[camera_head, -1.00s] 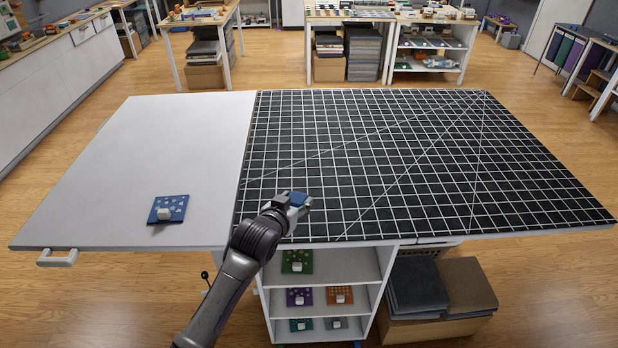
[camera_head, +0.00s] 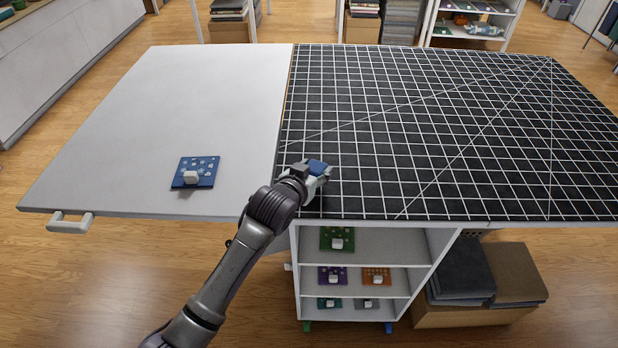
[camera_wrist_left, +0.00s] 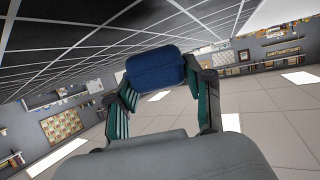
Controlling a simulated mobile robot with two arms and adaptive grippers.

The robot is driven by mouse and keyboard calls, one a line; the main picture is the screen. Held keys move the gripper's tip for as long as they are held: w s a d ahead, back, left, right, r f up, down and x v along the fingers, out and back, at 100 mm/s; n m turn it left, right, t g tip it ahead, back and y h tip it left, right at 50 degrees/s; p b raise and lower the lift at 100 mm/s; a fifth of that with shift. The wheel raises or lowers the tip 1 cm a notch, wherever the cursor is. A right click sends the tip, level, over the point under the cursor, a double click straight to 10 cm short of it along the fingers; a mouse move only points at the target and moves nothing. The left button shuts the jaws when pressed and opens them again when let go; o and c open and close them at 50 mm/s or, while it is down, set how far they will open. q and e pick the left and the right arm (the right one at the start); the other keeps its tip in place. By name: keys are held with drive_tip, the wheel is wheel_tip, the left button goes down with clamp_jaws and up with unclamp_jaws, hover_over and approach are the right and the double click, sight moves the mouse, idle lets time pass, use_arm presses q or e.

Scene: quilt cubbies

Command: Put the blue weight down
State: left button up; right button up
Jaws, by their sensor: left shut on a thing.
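The blue weight (camera_head: 317,167) is a small rounded block held in my left gripper (camera_head: 316,172). In the left wrist view the blue weight (camera_wrist_left: 155,68) sits between the two green-padded fingers of my left gripper (camera_wrist_left: 160,85), which is shut on it. In the head view the gripper is at the front left part of the black gridded mat (camera_head: 430,130), near the seam with the white tabletop (camera_head: 215,95). Whether the weight touches the mat cannot be told. My right gripper is not in view.
A blue patterned square (camera_head: 206,166) with a white block on it lies on the white tabletop. Open shelves (camera_head: 375,240) under the table hold several coloured squares with white blocks. A box with dark and brown folded stacks (camera_head: 460,318) stands at right. Most of the mat is clear.

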use_arm(q)
drive_tip(key=shift+s+d+f+b, duration=0.1)
drive_tip(key=shift+f+b, duration=0.15)
drive_tip(key=shift+f, duration=0.3)
drive_tip(key=shift+s+d+f+b, duration=0.1)
drive_tip(key=shift+f+b, duration=0.15)
drive_tip(key=shift+f, duration=0.25)
drive_tip(key=shift+w+f, duration=0.15)
drive_tip(key=shift+w+a, duration=0.2)
drive_tip(key=shift+w, duration=0.05)
drive_tip(key=shift+s, duration=0.1)
drive_tip(key=o, duration=1.1)
drive_tip(key=shift+f, duration=0.1)
drive_tip(key=o, duration=0.3)
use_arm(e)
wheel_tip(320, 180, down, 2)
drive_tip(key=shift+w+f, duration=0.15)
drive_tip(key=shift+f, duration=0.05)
